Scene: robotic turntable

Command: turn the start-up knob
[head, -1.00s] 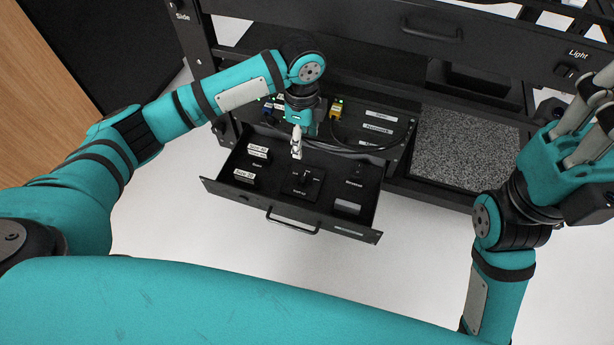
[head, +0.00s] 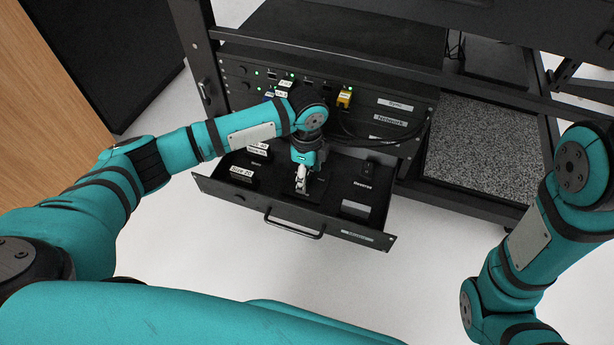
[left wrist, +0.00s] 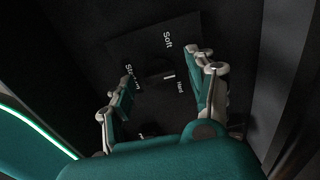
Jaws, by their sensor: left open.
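The start-up knob (left wrist: 160,74) is a small black knob with a white mark, on a dark plate (left wrist: 140,45) lettered "Soft", "Hard" and "Start-up". My left gripper (left wrist: 163,78) is open, with one finger on each side of the knob in the left wrist view. I cannot tell whether a finger touches it. In the head view my left gripper (head: 302,184) points down into the open drawer (head: 290,214) and hides the knob. My right arm shows at the right edge, but its gripper is out of view.
The drawer also holds labelled black blocks (head: 241,178) at left and a "Reverse" switch (head: 365,172) at right. Behind it stands a rack panel (head: 400,105) with green lights, a yellow plug (head: 344,98) and black cables. Floor in front is clear.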

